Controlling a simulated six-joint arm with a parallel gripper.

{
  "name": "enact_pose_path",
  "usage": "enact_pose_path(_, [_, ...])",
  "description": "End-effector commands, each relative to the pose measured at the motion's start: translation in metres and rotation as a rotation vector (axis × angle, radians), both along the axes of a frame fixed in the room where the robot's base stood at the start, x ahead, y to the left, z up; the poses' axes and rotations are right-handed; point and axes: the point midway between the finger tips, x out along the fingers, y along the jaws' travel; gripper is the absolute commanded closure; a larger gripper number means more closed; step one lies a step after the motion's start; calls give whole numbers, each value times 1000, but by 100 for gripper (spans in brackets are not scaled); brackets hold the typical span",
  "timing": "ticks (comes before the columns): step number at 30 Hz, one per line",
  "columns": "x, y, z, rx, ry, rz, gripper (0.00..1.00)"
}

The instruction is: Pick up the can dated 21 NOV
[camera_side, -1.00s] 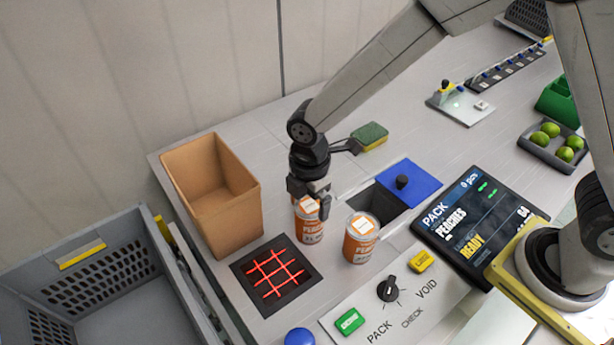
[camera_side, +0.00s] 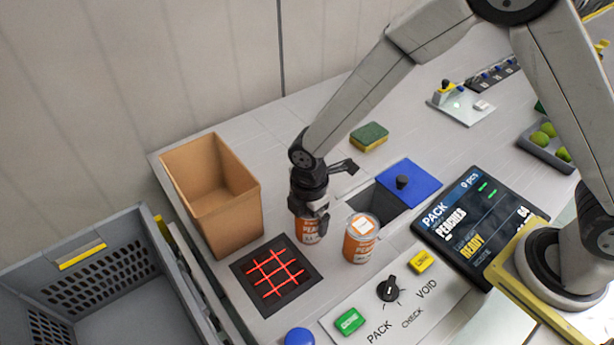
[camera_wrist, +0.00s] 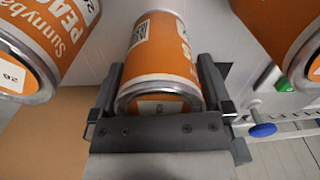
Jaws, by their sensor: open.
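An orange peaches can (camera_side: 307,229) stands on the bench under my gripper (camera_side: 310,207), which hides its upper part. In the wrist view a can (camera_wrist: 165,62) lies between the open jaws of my gripper (camera_wrist: 160,85); I cannot tell whether they touch it. A second orange can (camera_side: 361,240) stands to the right with a white label on its lid. The wrist view shows one can at the left edge (camera_wrist: 48,45) and another at the right edge (camera_wrist: 285,32). A label at the left reads about "20"; no full date is legible.
A cardboard box (camera_side: 209,190) and a red-lined dark pad (camera_side: 276,274) are to the left. A bench opening (camera_side: 374,203) with a blue lid (camera_side: 408,182) lies behind the cans. A knob panel (camera_side: 390,300) and a screen (camera_side: 470,225) are in front and right. A grey crate (camera_side: 90,270) is far left.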

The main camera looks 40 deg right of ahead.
Motion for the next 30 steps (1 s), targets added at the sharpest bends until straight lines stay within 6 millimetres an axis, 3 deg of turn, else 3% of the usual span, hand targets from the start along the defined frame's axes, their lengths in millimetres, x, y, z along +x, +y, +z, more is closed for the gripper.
enact_pose_path(9, [0, 0, 0, 0, 0, 0, 3])
enact_pose_path(18, [0, 0, 0, 0, -1, 0, 98])
enact_pose_path(30, [1, 1, 6, 1, -4, 0, 98])
